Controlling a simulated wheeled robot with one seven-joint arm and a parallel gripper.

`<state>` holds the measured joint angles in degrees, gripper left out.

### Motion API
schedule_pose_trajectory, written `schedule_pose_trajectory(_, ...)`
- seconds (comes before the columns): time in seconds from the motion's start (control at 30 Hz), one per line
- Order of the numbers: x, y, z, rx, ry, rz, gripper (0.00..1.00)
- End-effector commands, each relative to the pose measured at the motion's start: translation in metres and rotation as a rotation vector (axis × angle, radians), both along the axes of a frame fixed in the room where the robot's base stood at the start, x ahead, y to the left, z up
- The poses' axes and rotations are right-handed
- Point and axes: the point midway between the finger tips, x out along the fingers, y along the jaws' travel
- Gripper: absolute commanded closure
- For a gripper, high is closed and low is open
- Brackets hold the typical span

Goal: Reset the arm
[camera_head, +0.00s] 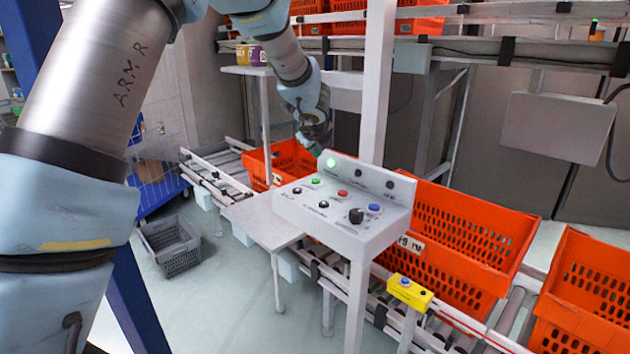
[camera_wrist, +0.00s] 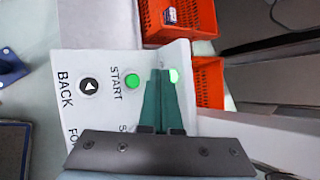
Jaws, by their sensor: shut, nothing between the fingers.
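My arm reaches from the left foreground over to the control panel in the head view. My gripper (camera_wrist: 160,74) shows in the wrist view as two green fingers closed together with nothing between them. Its fingertips appear over the panel's edge, between the green START button (camera_wrist: 132,81) and a lit green lamp (camera_wrist: 173,76). I cannot tell whether they touch the panel. In the head view the gripper (camera_head: 315,146) is small and partly blurred, just above the back left of the white control panel (camera_head: 335,228). The lit lamp (camera_head: 331,163) is on the panel's upright back.
Orange totes (camera_head: 465,235) stand on the roller conveyor behind and right of the panel. A white post (camera_head: 377,85) rises close to my arm. A yellow button box (camera_head: 409,291) stands in front. A grey crate (camera_head: 170,245) is on the floor at left.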

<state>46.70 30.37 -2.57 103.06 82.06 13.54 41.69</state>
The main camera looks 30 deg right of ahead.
Motion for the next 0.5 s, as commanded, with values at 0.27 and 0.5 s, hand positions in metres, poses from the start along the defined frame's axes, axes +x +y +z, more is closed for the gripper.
schedule_pose_trajectory(0.27, 0.002, 0.005, 0.0, -0.005, 0.007, 0.017, 1.0)
schedule_pose_trajectory(0.5, 0.017, 0.112, -0.006, -0.141, 0.178, 0.419, 1.0)
